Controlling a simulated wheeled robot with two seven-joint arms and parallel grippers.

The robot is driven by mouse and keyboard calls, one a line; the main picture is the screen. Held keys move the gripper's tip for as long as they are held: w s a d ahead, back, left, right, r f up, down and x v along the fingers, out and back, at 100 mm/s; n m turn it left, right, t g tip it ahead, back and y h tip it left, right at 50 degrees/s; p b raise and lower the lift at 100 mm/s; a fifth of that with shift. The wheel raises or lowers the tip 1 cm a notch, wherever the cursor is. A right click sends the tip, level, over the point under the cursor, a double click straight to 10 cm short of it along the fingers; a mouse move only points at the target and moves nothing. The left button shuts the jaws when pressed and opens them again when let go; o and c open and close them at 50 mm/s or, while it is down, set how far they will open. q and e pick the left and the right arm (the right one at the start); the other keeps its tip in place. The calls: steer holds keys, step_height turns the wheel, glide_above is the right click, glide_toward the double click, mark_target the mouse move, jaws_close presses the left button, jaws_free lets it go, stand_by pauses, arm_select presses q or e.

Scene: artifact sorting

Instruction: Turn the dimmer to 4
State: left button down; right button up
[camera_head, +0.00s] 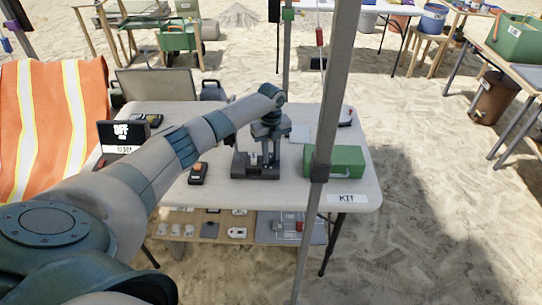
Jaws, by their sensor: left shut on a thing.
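My left arm reaches from the lower left to the table. My left gripper (267,150) points down at a dark grey instrument (255,173) with a heavy base, which looks like a microscope. The gripper is shut on a small part there, most likely the dimmer; the fingers and the dimmer are too small and covered to make out. My right gripper is not in view.
The pale table (345,190) also carries a green box (333,161) behind a "KIT" label, and a dark handheld device (198,173). A grey post (332,110) stands in front of the table. Orange striped cloth (40,120) hangs at left. Sand lies open to the right.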

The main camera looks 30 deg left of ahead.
arm_select(q)
steer(key=shift+m+b, duration=0.3)
steer(key=shift+m, duration=1)
steer(key=c, duration=1.5)
jaws_free()
steer(key=shift+c, duration=0.2)
steer(key=shift+r, duration=0.15)
